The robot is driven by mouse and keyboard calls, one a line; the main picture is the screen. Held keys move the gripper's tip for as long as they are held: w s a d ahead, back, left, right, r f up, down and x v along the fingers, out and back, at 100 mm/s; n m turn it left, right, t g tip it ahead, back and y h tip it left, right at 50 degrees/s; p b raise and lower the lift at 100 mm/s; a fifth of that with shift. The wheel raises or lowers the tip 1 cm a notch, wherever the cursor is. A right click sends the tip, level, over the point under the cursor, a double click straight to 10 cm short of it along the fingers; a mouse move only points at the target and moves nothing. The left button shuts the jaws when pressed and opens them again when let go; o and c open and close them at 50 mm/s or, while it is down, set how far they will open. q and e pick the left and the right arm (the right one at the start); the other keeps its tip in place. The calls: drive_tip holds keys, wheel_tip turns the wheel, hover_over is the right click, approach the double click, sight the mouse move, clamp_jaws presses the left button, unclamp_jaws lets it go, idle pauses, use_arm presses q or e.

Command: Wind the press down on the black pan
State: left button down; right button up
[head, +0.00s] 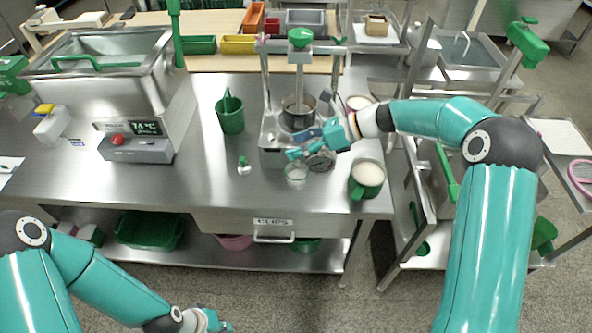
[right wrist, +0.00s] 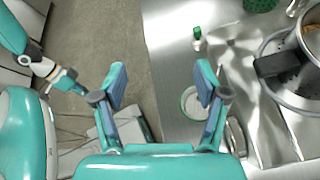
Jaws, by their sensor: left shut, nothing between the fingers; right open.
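The press (head: 300,47) is a steel frame with two posts, a crossbar and a green knob (head: 300,36) on top. The black pan (head: 299,112) stands between the posts on the press's steel base, and a stem comes down over it. In the right wrist view the pan's dark handle (right wrist: 284,66) shows at the right edge. My right gripper (head: 295,145) is open and empty in front of the pan, at the base's front edge. My left gripper (head: 207,321) is shut and empty, low in front of the table; it also shows in the right wrist view (right wrist: 68,80).
A steel machine (head: 105,80) fills the table's left.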

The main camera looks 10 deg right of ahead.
drive_tip(key=s+a+f+n+g+h, duration=0.1)
drive_tip(key=s+f, duration=0.2)
drive_tip(key=f, duration=0.3)
drive_tip(key=shift+s+a+p, duration=0.2)
drive_tip(key=shift+s+p, duration=0.15)
drive_tip(key=shift+p, duration=0.05)
